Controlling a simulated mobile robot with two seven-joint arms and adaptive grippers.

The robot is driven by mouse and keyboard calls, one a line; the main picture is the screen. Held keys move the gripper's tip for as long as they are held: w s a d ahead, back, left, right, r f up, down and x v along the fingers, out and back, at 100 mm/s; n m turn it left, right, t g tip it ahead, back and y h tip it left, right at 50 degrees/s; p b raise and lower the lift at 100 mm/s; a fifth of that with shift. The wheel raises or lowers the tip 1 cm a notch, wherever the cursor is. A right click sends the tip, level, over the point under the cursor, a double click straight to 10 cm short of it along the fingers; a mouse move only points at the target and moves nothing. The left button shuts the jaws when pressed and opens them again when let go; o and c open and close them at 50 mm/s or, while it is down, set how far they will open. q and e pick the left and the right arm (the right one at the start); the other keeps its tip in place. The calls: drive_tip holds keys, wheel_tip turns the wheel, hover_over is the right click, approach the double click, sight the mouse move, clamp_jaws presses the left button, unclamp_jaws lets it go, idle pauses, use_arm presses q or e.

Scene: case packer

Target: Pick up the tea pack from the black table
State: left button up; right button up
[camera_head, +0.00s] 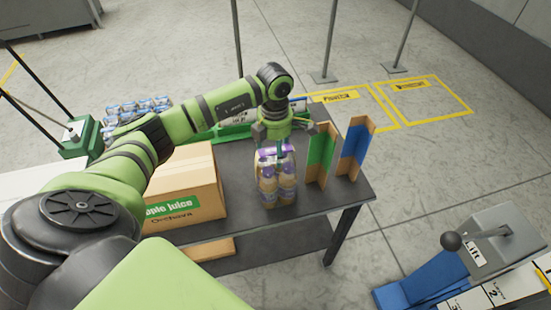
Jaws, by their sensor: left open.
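The tea pack (277,188) is a clear-wrapped group of bottles with purple caps and light brown contents. It stands upright on the black table (237,218), right of the cardboard box. My left gripper (284,144) is open, pointing down at the top of the pack from its far side. The fingers overlap the upper edge of the pack in the picture, and I cannot tell whether they touch it. My right gripper is not in view.
An "Apple Juice" cardboard box (187,188) stands left of the pack. Green (321,152) and blue (356,147) cardboard-edged dividers stand close on its right. Several blue-and-white packs (137,112) sit at the back left. A lever unit (490,250) is at the lower right.

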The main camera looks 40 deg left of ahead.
use_arm(q)
drive_tip(key=shift+f+b, duration=0.25)
drive_tip(key=shift+b, duration=0.1)
idle(0.3)
clamp_jaws()
drive_tip(key=shift+w+r, duration=0.1)
drive_tip(key=shift+r, duration=0.05)
